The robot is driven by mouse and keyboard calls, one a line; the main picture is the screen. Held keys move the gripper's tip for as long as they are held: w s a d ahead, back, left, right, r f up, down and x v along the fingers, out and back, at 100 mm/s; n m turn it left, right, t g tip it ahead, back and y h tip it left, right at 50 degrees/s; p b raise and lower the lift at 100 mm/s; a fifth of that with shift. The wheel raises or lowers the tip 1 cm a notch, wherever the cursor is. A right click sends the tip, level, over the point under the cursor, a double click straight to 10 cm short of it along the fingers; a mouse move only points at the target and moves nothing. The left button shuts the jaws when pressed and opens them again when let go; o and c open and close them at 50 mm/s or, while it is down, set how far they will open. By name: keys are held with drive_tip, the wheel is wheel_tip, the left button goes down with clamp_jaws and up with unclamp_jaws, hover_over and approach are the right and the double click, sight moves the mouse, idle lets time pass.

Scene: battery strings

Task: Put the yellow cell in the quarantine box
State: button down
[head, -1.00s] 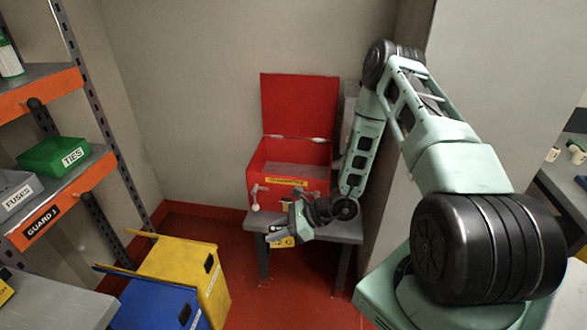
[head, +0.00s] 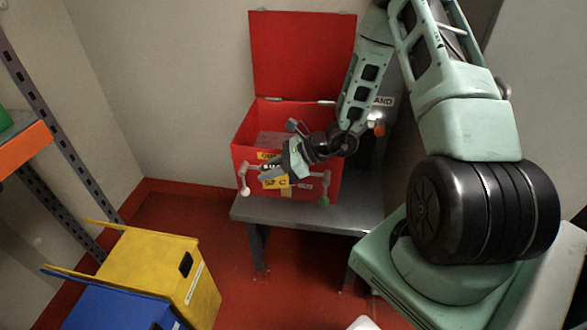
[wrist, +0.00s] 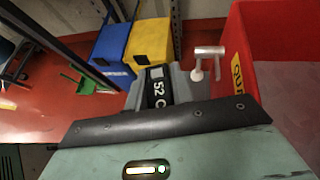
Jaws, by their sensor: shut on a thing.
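The red quarantine box (head: 321,181) stands on a grey bench with its lid (head: 302,55) raised behind it. My gripper (head: 272,176) is in front of the box's front wall, below its rim. It is shut on the yellow cell (head: 277,183), whose yellow face reads "52 C". In the wrist view the cell (wrist: 157,91) sits between the grey fingers with a dark "52 C" strip. The box also shows in the wrist view (wrist: 287,55), to the right of the cell. The fingers hide part of the cell, and my arm covers part of the box's right side.
A white-ended latch (wrist: 207,58) sticks out beside the box front. The grey bench (head: 290,211) has bare surface before the box. A yellow bin (head: 150,265) and a blue bin (head: 115,309) stand lower left, near a shelf rack (head: 30,148). Red floor lies between.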

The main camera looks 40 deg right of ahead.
drive_tip(key=shift+f+b, duration=0.7)
drive_tip(key=shift+b, duration=0.9)
drive_tip(key=shift+a+b, duration=0.1)
drive_tip(key=shift+b, duration=0.25)
